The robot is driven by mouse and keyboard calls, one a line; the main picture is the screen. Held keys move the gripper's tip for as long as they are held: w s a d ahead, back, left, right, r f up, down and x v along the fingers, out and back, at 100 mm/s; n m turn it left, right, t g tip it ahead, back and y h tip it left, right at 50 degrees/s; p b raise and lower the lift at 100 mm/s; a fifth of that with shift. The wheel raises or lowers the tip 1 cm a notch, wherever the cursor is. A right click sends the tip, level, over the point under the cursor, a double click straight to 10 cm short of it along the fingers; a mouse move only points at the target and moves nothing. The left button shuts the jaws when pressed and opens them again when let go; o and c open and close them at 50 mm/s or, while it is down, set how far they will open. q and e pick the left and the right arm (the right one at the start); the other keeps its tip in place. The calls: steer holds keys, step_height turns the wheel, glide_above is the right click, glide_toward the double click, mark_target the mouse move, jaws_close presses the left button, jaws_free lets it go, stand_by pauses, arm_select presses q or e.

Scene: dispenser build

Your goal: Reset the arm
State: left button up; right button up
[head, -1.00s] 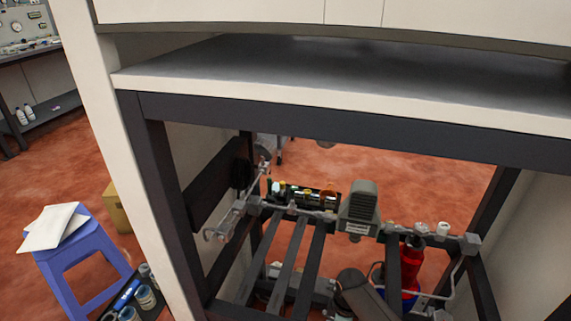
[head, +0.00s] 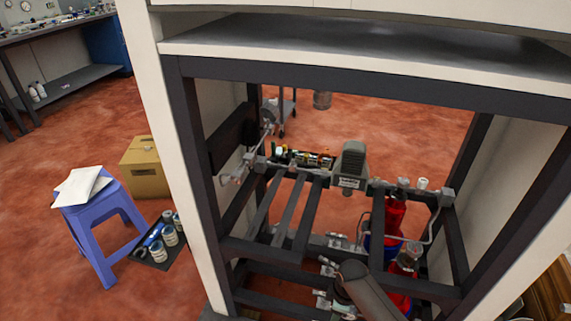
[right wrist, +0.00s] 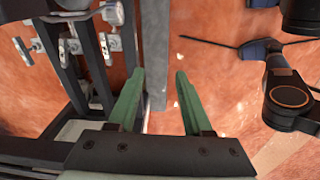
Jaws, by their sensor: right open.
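My right gripper (right wrist: 159,73) shows in the right wrist view with its two green fingers spread apart and nothing between them. A grey metal bar and the red floor lie beyond the fingers. In the head view a dark arm link of mine rises at the bottom, inside the dispenser frame (head: 275,250); its gripper cannot be made out there. My left gripper is not in view. The frame holds a grey motor-like unit (head: 351,165), a green circuit board (head: 304,158) and red cylinders (head: 394,216).
A white cabinet side panel (head: 170,140) and dark posts enclose the frame. On the left stand a blue stool (head: 100,222) with papers, a cardboard box (head: 147,170) and a black tray (head: 150,262) with cans. Red floor (head: 90,125) is open behind them.

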steer(key=s+a+f+m+t+y, duration=0.1)
steer(key=s+f+m+t+y, duration=0.15)
steer(key=s+m+t, duration=0.4)
steer(key=s+d+r+m+t, duration=0.2)
steer(key=s+r+m, duration=0.3)
steer(key=s+r, duration=0.45)
arm_select(q)
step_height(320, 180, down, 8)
steer(key=b, duration=1.1)
arm_select(e)
step_height(320, 180, down, 8)
arm_select(q)
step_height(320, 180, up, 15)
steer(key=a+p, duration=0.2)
steer(key=p, duration=1.8)
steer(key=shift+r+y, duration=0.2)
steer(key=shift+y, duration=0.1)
arm_select(e)
step_height(320, 180, up, 16)
steer(key=s+d, duration=0.1)
steer(key=d, duration=0.1)
steer(key=shift+s+f, duration=0.15)
steer(key=shift+s, duration=0.1)
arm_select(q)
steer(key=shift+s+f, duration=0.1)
arm_select(e)
steer(key=shift+h, duration=0.25)
